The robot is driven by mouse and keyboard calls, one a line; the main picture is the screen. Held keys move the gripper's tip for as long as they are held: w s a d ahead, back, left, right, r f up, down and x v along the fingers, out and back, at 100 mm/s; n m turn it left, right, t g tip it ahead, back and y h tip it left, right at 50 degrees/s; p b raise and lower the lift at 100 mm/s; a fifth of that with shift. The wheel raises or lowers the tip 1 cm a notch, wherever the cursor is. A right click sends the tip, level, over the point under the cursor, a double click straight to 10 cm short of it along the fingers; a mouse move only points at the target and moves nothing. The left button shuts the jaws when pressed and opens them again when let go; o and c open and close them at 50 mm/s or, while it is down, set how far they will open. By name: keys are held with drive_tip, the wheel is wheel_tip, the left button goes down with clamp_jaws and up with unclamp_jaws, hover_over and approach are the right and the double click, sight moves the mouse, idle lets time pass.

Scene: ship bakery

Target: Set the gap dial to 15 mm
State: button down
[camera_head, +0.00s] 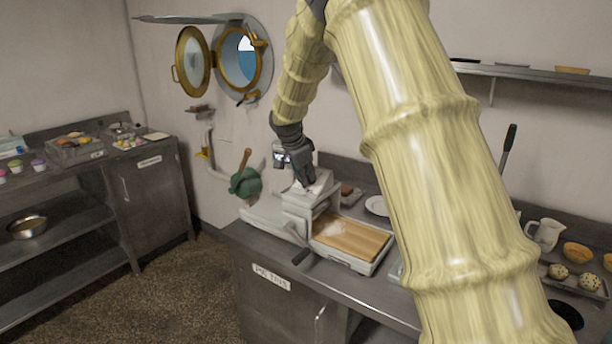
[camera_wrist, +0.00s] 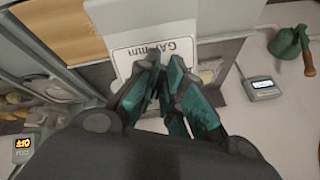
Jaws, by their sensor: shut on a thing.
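My gripper (camera_head: 301,178) is above the dough sheeter (camera_head: 297,208) on the counter, reaching down to its top. The sheeter's wooden board (camera_head: 348,236) lies to the right of the head.
A small digital display (camera_wrist: 262,86) stands beside the sheeter, its figures too small to read. A plate (camera_head: 377,206), a jug (camera_head: 544,233) and baked goods are at the right. A small panel reads "OFF" (camera_wrist: 23,143).

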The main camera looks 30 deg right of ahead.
drive_tip(key=n+p, duration=0.1)
drive_tip(key=n, duration=0.1)
drive_tip(key=n+p, duration=0.2)
drive_tip(key=n, duration=0.1)
drive_tip(key=shift+s+r+n, duration=0.15)
drive_tip(key=shift+s+n, duration=0.05)
drive_tip(key=shift+n, duration=0.1)
drive_tip(key=n+p, duration=0.1)
drive_tip(key=n, duration=0.2)
drive_tip(key=n+p, duration=0.2)
drive_tip(key=n, duration=0.1)
drive_tip(key=shift+s+d+g+h, duration=0.15)
drive_tip(key=shift+g+h, duration=0.15)
drive_tip(key=n+p, duration=0.1)
drive_tip(key=n, duration=0.1)
drive_tip(key=n+p, duration=0.1)
drive_tip(key=n, duration=0.2)
drive_tip(key=shift+s+d+n, duration=0.1)
drive_tip(key=shift+d+n, duration=0.1)
drive_tip(key=shift+n, duration=0.1)
drive_tip(key=n+p, duration=0.2)
drive_tip(key=n, duration=0.3)
drive_tip(key=shift+d+r+n+h+p, duration=0.1)
drive_tip(key=shift+d+n+h+p, duration=0.05)
drive_tip(key=shift+n+h+p, duration=0.15)
drive_tip(key=c, duration=1.5)
unclamp_jaws()
drive_tip(key=shift+c, duration=0.2)
